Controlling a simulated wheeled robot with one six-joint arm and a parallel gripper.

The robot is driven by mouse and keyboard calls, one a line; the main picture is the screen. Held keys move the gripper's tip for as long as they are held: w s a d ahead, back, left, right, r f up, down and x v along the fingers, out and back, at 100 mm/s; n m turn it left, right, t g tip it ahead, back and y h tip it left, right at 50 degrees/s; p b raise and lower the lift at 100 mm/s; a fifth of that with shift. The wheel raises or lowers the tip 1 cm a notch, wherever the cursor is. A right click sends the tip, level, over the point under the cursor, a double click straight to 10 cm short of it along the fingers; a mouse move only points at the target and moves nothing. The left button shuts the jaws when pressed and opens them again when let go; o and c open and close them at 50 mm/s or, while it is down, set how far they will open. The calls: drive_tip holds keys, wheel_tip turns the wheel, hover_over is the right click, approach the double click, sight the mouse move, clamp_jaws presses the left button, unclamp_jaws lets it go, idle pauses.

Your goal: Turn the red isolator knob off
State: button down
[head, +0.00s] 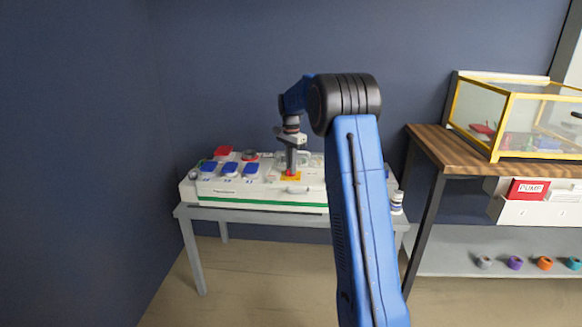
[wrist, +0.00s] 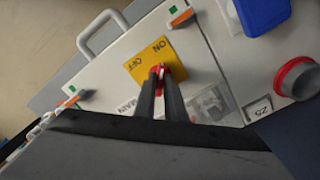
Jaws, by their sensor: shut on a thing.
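The red isolator knob (wrist: 157,72) sits on a yellow plate (wrist: 149,62) marked ON and OFF in the wrist view. My gripper (wrist: 160,80) is shut on the knob, one finger on each side of it. The fingers hide part of the knob, so its exact setting is hard to tell. In the head view, my gripper (head: 290,170) points down onto the knob on the yellow plate (head: 291,177), on the white socket box (head: 262,197).
Blue socket covers (head: 229,169) and a red one (head: 223,152) stand left of my gripper on the box. A box handle (wrist: 101,31) rises near the plate. A wooden bench (head: 450,152) with a yellow-framed clear case (head: 500,125) stands at right.

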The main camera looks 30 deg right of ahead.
drive_tip(key=n, duration=0.8)
drive_tip(key=shift+n, duration=0.4)
drive_tip(key=n, duration=0.4)
drive_tip(key=shift+n, duration=2.3)
drive_tip(key=c, duration=1.8)
unclamp_jaws()
